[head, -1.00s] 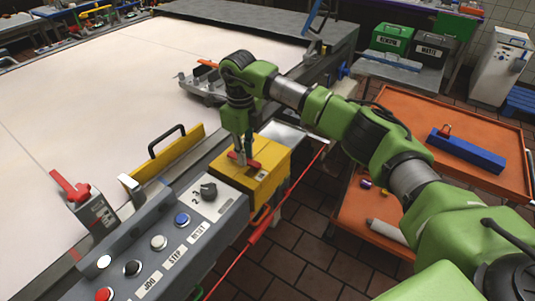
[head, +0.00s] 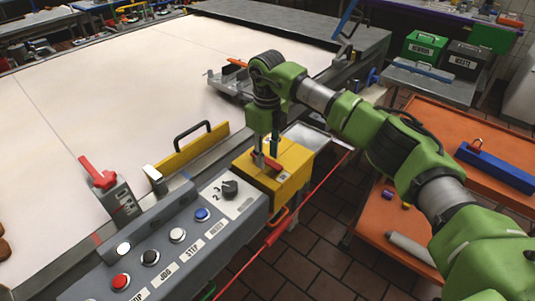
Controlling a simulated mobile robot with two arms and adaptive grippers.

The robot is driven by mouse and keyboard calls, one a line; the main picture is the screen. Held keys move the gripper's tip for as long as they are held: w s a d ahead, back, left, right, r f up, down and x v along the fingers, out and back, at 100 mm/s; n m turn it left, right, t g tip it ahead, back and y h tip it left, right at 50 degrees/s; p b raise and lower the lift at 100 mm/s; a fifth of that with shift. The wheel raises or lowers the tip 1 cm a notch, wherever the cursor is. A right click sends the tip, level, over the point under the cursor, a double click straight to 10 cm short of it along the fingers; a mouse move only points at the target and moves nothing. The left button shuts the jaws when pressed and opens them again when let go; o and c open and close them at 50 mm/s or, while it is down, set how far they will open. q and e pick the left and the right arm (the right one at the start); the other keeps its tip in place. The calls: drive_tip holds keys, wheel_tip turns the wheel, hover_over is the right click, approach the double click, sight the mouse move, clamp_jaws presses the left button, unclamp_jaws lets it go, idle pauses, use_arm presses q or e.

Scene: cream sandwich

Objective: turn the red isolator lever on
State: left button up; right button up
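A red lever (head: 271,163) lies on top of a yellow box (head: 291,166) at the right end of the grey control panel. My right gripper (head: 265,152) points down at this lever from above, with its fingertips at or touching it. The fingers partly hide the lever, and I cannot tell whether they are closed on it. A second red lever (head: 98,176) stands tilted up on a small grey box (head: 121,200) at the left, well away from the gripper. My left gripper is out of view.
The grey panel (head: 165,225) carries several push buttons and a black selector knob (head: 230,188) close to the yellow box. A yellow plate with a black handle (head: 193,149) stands behind the panel. An orange cart (head: 440,125) is at the right. A red cord (head: 312,190) runs beside the panel.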

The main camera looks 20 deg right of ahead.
sight(267, 160)
wheel_tip(267, 160, up, 12)
idle(0.6)
